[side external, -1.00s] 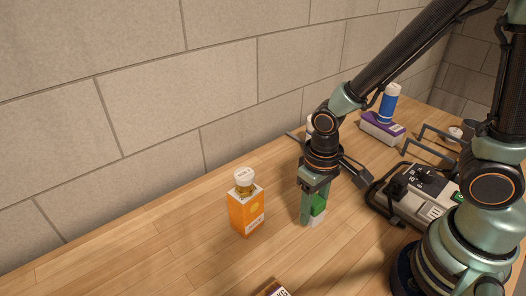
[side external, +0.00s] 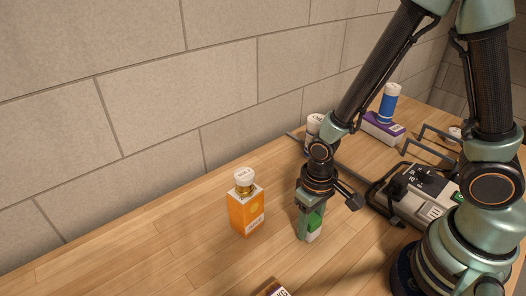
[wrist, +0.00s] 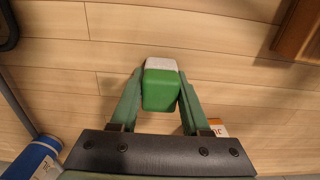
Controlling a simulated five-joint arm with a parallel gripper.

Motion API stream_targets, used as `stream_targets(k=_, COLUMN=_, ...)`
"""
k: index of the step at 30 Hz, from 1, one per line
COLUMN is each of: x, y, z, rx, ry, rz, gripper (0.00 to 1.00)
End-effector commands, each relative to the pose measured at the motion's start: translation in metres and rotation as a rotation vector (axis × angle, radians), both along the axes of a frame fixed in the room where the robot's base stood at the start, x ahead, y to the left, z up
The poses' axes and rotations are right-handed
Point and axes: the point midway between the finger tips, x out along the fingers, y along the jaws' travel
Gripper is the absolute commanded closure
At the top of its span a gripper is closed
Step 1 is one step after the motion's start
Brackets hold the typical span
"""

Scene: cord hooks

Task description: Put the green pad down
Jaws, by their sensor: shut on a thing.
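The green pad (side external: 315,220) is a small block with a green part and a white part. In the wrist view the green part of the pad (wrist: 160,92) sits between the two fingers, with the white part beyond it. My gripper (side external: 308,232) points down and is shut on the pad, low over the wooden table (side external: 180,262). The pad's white end is lowest and close to the tabletop. I cannot tell whether it touches. Part of the pad is hidden by the fingers in the side view.
An orange carton (side external: 246,212) with a white-capped bottle stands left of my gripper. A white-topped container (side external: 313,124) stands behind. A blue bottle (side external: 388,105) is on a purple box (side external: 382,130) at the back. A grey device (side external: 425,190) lies right. A brown item (side external: 272,288) is in front.

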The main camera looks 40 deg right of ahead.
Motion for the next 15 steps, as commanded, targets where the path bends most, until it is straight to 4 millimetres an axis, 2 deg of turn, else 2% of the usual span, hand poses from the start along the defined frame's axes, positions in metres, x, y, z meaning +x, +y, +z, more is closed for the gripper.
stream_targets(k=2, x=-0.0001, y=0.0, z=-0.0024, rx=0.0, ry=0.001, rz=0.0, gripper=1.0)
stream_targets(k=3, x=0.0001, y=0.0, z=-0.0022, rx=0.0, ry=0.0, rz=0.0, gripper=0.42)
stream_targets(k=4, x=0.0001, y=0.0, z=-0.0021, rx=0.0, ry=0.0, rz=0.0, gripper=0.31)
stream_targets(k=5, x=0.0001, y=0.0, z=-0.002, rx=0.0, ry=0.0, rz=0.0, gripper=0.24)
stream_targets(k=15, x=0.0001, y=0.0001, z=-0.001, rx=0.0, ry=0.0, rz=0.0, gripper=0.24)
